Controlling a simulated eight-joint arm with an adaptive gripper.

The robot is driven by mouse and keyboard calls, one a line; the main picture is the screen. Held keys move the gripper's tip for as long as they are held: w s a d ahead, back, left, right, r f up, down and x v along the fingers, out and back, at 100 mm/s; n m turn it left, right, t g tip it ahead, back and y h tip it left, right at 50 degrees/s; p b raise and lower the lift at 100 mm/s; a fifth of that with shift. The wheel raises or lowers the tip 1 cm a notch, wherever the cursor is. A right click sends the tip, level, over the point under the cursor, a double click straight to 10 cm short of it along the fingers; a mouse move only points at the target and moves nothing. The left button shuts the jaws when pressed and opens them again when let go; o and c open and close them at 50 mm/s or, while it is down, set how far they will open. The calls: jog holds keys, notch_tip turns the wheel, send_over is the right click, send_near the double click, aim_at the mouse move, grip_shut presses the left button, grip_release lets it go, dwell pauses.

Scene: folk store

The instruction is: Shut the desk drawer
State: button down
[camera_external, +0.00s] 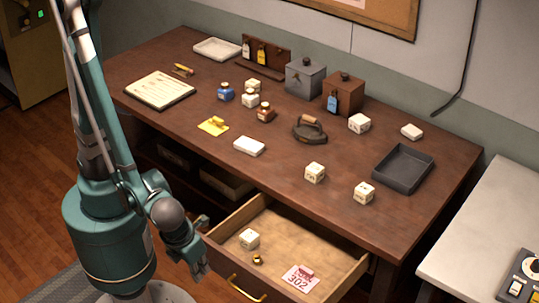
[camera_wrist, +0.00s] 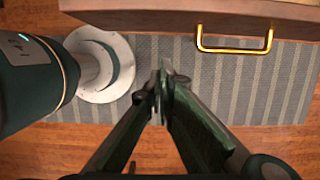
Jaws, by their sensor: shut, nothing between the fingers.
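The desk drawer (camera_external: 231,225) is pulled out from the front of the brown desk (camera_external: 290,150). My gripper (camera_external: 201,272) is shut and empty, at the left of the drawer front. In the wrist view my gripper (camera_wrist: 163,72) points toward the floor mat, left of the handle and apart from it.
A pale table (camera_external: 490,230) stands at the right. A striped mat (camera_wrist: 200,90) lies below, clear around my gripper.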

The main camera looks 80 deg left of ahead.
jog(key=w+a+f+b, duration=0.1)
jog(key=w+a+f, duration=0.2)
jog(key=shift+w+a+f+b, duration=0.2)
jog(key=shift+a+f+b, duration=0.05)
jog(key=shift+b, duration=0.15)
dwell(0.4)
jog(key=shift+w, duration=0.1)
dwell(0.4)
jog(key=b, duration=0.2)
send_over(276, 230)
jog(key=s, duration=0.1)
jog(key=shift+d, duration=0.35)
jog(key=shift+w+a, duration=0.45)
jog(key=shift+a, duration=0.05)
jog(key=shift+w+r, duration=0.1)
dwell(0.5)
